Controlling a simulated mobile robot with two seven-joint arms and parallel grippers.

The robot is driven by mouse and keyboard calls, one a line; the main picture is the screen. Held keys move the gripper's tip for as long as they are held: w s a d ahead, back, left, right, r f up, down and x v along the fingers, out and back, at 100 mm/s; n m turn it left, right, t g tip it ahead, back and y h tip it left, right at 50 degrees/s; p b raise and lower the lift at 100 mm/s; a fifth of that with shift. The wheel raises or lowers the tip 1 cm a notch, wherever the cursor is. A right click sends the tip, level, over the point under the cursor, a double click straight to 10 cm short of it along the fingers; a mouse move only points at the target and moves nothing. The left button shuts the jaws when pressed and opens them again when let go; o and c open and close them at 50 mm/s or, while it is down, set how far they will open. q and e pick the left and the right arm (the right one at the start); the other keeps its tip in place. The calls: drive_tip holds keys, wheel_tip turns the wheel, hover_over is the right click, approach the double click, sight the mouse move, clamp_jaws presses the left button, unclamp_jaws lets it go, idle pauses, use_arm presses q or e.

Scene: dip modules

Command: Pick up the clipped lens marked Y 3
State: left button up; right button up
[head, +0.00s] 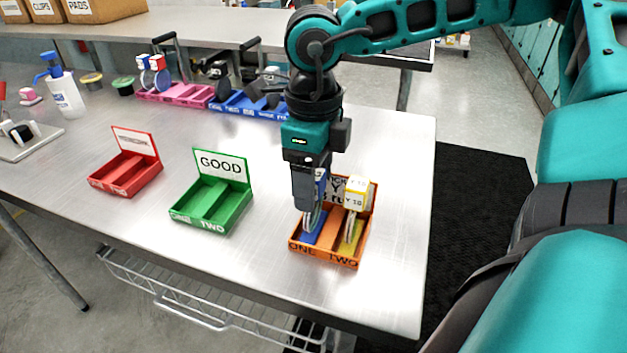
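My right gripper (308,190) points down over the left compartment, ONE, of the orange tray (324,258). A clipped lens with a blue-and-white block (321,182) stands there, mostly hidden behind the gripper; its full marking cannot be read. I cannot tell whether the fingers are closed on it. A second clipped lens (355,195), with a white-and-yellow block marked Y 10, stands upright in compartment TWO, just right of the gripper. The tray's sign behind them is partly covered. My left gripper is not in view.
A green tray (211,209) with a GOOD sign and a red tray (125,178) stand empty to the left. Pink (178,97) and blue (250,108) racks stand at the back. A pump bottle (66,98) stands at the far left. The front middle table is clear.

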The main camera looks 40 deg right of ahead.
clamp_jaws()
idle(0.4)
